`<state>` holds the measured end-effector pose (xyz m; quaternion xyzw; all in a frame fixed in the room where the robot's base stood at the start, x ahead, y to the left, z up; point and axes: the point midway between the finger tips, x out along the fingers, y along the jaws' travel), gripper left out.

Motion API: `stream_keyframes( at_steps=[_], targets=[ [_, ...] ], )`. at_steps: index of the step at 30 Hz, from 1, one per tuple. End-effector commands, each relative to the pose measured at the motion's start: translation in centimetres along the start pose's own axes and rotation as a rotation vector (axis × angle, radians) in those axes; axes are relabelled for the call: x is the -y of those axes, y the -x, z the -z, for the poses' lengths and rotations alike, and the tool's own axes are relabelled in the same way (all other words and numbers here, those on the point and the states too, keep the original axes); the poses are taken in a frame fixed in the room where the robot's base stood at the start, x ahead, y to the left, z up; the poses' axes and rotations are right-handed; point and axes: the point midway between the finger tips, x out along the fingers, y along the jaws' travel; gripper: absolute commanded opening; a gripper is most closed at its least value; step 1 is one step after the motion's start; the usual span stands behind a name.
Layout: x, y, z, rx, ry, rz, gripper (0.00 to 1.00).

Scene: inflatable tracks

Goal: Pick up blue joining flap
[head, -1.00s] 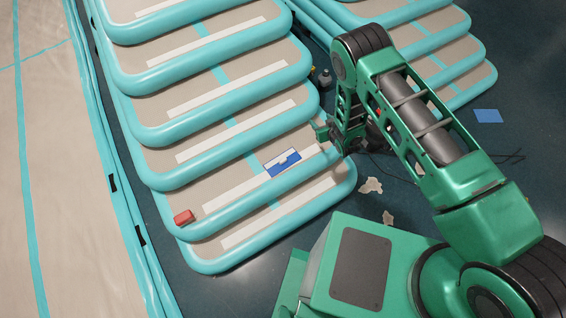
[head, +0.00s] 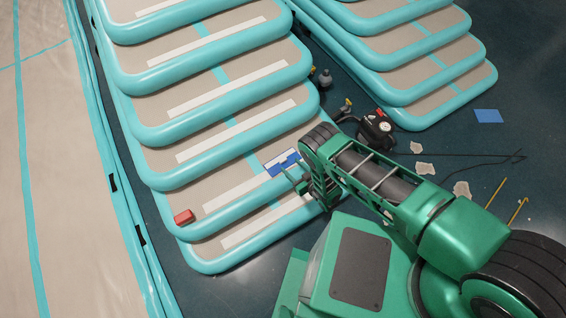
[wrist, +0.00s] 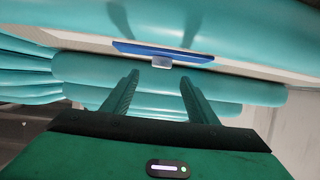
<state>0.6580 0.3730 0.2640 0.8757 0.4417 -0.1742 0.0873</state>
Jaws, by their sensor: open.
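The blue joining flap (head: 284,163), blue with a white part, lies on the upper face of the teal and beige inflatable track, near its right end. My gripper (head: 297,183) is just in front of the flap in the head view, and my arm stands close to the flap's right side. In the wrist view the flap (wrist: 162,52) is a thin blue strip with a small pale tab, beyond the fingertips. My gripper (wrist: 157,80) is open there, with nothing between its two fingers. I see a gap between the fingertips and the flap.
A red block (head: 184,217) lies at the track's left end. Stacked inflatable tracks (head: 215,65) fill the middle. A black pump-like device (head: 376,130), pale scraps (head: 425,168), yellow sticks (head: 496,192) and a blue sheet (head: 488,116) are on the dark floor at right.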

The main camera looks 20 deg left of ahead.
Motion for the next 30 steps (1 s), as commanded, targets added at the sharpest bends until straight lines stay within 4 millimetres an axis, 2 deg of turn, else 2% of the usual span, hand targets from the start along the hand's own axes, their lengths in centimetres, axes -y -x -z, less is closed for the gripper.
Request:
stream_keyframes(
  at_steps=[8, 18, 29, 30],
  targets=[
    [0.0, -1.8, -0.1, 0.001, -0.001, -0.001, 0.53],
    [0.2, -5.8, -0.5, -0.001, 0.0, -0.001, 0.53],
    [0.2, -6.5, -0.5, 0.001, 0.0, -0.001, 0.53],
    [0.2, -6.5, -0.5, 0.001, 0.0, -0.001, 0.44]
  ],
)
